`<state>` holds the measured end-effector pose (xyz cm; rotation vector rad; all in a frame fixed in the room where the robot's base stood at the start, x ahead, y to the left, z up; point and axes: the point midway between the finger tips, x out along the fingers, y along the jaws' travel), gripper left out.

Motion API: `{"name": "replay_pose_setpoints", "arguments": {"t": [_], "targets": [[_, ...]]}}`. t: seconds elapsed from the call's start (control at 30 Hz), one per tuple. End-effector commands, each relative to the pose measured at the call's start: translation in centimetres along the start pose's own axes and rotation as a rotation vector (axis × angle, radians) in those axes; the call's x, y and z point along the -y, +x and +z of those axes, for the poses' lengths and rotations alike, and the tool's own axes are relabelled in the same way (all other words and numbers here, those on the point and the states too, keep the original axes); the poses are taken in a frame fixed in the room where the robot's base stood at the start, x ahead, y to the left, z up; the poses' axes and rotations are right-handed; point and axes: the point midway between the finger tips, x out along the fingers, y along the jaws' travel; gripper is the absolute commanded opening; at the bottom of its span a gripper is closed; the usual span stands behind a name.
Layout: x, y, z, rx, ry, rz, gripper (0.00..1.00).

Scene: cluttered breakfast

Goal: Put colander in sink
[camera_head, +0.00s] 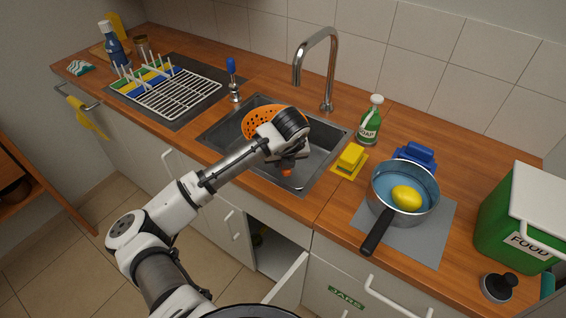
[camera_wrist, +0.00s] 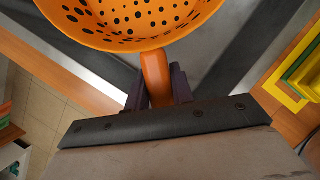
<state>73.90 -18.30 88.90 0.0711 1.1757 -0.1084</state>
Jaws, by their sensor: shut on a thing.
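The colander (camera_head: 258,118) is orange with dark round holes. In the head view it is over the sink, partly hidden behind my wrist. In the wrist view the colander (camera_wrist: 130,22) fills the top, with its handle running down between my fingers. My gripper (camera_wrist: 158,82) is shut on that handle; it also shows in the head view (camera_head: 287,165), over the sink. The sink (camera_head: 318,160) is a grey metal basin set in the wooden counter. I cannot tell whether the colander touches the sink floor.
A tall faucet (camera_head: 329,75) stands behind the sink. A green soap bottle (camera_head: 369,122), a yellow sponge (camera_head: 350,157) and a pan (camera_head: 405,180) with a yellow thing in it are to the right. A dish rack (camera_head: 180,93) is to the left. A cabinet below is open.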

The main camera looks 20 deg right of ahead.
Motion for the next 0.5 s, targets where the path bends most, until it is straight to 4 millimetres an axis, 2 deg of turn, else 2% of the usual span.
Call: {"name": "replay_pose_setpoints", "arguments": {"t": [0.13,0.5], "targets": [[-0.1,1.6,-0.7,-0.002,-0.001,0.001,0.00],[0.0,2.3,-0.9,0.000,0.000,0.000,0.00]]}}
